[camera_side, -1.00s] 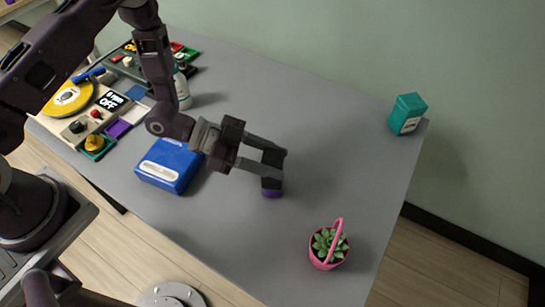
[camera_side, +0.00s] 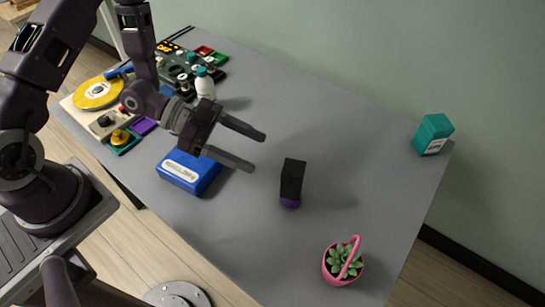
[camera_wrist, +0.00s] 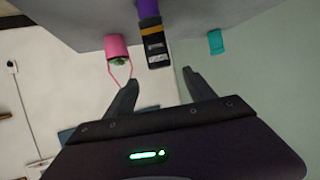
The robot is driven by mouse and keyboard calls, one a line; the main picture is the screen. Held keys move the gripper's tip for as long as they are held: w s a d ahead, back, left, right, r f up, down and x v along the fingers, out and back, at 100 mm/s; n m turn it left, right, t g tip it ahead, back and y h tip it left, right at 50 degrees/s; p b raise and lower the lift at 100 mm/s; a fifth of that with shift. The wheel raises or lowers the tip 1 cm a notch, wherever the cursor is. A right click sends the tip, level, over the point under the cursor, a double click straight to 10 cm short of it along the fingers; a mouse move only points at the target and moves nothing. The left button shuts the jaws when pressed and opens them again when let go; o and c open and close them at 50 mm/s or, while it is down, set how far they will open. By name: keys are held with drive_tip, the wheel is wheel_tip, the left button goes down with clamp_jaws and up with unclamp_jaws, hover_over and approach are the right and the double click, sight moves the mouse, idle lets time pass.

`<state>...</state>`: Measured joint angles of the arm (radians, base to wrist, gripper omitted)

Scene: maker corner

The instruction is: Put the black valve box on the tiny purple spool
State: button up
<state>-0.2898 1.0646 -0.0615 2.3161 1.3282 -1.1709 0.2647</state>
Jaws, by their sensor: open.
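The black valve box (camera_side: 292,177) stands on top of the tiny purple spool (camera_side: 290,203) on the grey table, and looks close to upright. In the wrist view the black box (camera_wrist: 155,48) with a pale label shows beyond my fingers, with the purple spool (camera_wrist: 148,12) against its far end. My gripper (camera_side: 259,152) is open and empty, to the left of the box and apart from it. In the wrist view my two fingers (camera_wrist: 160,79) are spread with nothing between them.
A blue box (camera_side: 188,174) lies below my gripper. A pink basket with a succulent (camera_side: 343,262) stands at the front right, a teal box (camera_side: 433,134) at the right edge. A white bottle (camera_side: 205,84) and a control panel (camera_side: 95,115) are at left. The table's middle back is clear.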

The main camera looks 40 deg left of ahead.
drive_tip(key=w+a+r+n+t+y, duration=0.2)
drive_tip(key=w+a+r+y, duration=0.35)
drive_tip(key=a+y, duration=0.3)
drive_tip(key=s+a+r+n+y, duration=0.2)
drive_tip(key=a+r+n+y, duration=0.25)
drive_tip(key=a+r, duration=0.35)
drive_tip(key=s+d+r+n+g, duration=0.1)
drive_tip(key=s+d+r+n, duration=0.1)
drive_tip(key=s, duration=0.8)
drive_tip(key=s+d+r+n, duration=0.3)
drive_tip(key=s+r+n, duration=0.2)
drive_tip(key=s, duration=0.5)
drive_tip(key=shift+d+r+g, duration=0.2)
drive_tip(key=shift+r+g, duration=0.2)
drive_tip(key=shift+r, duration=0.35)
